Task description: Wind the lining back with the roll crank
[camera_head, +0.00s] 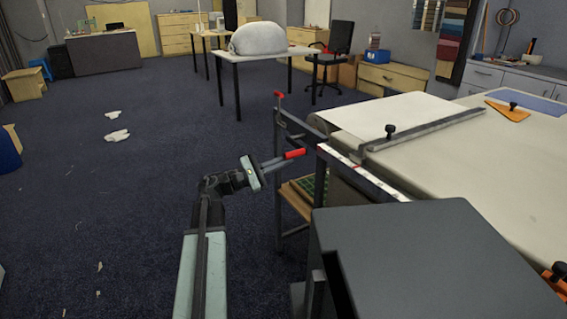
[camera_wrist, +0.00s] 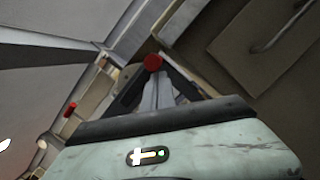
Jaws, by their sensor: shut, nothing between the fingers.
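The pale lining (camera_head: 395,112) lies on the long cloth table, with its roll (camera_head: 320,124) at the table's left end. A red handle (camera_head: 294,153) sits beside that end, and another red grip (camera_head: 279,95) stands on the dark frame behind it. I cannot tell for certain which one belongs to the roll crank. My gripper (camera_head: 281,162) is shut and empty, with its tips close to the nearer red handle. In the wrist view a red end (camera_wrist: 152,62) shows just beyond my fingers (camera_wrist: 157,90); contact is unclear. A second red piece (camera_wrist: 69,108) shows at left.
A grey box-like surface (camera_head: 410,255) fills the near right. A shelf with a green-lined tray (camera_head: 310,187) is under the table end. The blue carpet (camera_head: 130,210) at left is mostly open.

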